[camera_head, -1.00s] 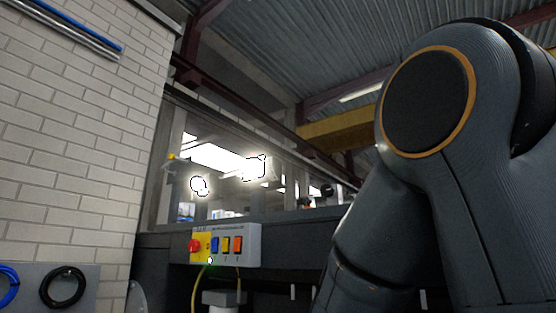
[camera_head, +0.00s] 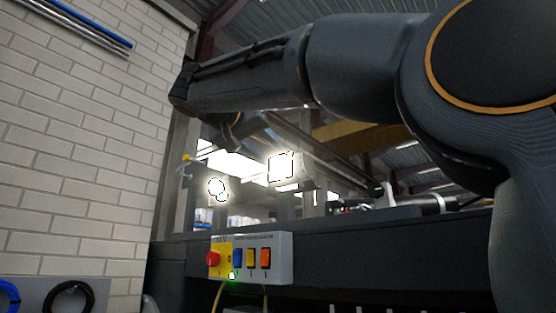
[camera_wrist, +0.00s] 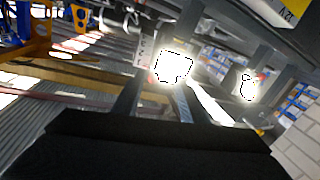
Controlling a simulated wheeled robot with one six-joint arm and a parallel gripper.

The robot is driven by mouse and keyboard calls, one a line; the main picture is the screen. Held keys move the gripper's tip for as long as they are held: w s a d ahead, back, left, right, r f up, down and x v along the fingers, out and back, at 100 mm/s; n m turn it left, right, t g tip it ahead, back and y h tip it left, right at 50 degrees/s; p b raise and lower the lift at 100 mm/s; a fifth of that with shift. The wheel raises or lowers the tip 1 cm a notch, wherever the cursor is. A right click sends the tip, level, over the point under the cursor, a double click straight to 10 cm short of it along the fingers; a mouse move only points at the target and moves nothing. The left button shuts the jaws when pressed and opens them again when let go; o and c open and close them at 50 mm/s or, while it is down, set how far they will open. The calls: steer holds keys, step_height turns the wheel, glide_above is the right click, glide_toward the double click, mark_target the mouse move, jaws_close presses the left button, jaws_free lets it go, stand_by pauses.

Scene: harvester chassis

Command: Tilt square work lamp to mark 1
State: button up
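The square work lamp (camera_head: 281,167) is lit and glares white behind the dark ledge, right of a round lit lamp (camera_head: 217,189). In the wrist view the square lamp (camera_wrist: 173,67) is near the upper middle and the round lamp (camera_wrist: 248,88) is to its right. The glare hides the square lamp's tilt, and I cannot read any mark number. My gripper shows as a broad black shape (camera_wrist: 150,145) along the bottom of the wrist view, apart from the lamp in the picture. Its fingers are not clear, so its opening cannot be told.
A grey switch box (camera_head: 270,257) with a red knob (camera_head: 213,258) and coloured rockers is on the dark ledge (camera_head: 350,255), with a green light at its lower edge. A white brick wall (camera_head: 70,150) stands at the left. Posts and beams surround the lamps.

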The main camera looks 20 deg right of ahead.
steer(key=shift+m, duration=0.3)
steer(key=p+x, duration=0.1)
steer(key=x, duration=0.1)
steer(key=r+p+x, duration=0.1)
steer(key=x, duration=0.2)
steer(key=p+x, duration=0.1)
steer(key=x, duration=0.1)
steer(key=shift+s+d+r+p, duration=0.1)
steer(key=shift+d+r+p, duration=0.25)
steer(key=shift+d, duration=0.05)
jaws_close()
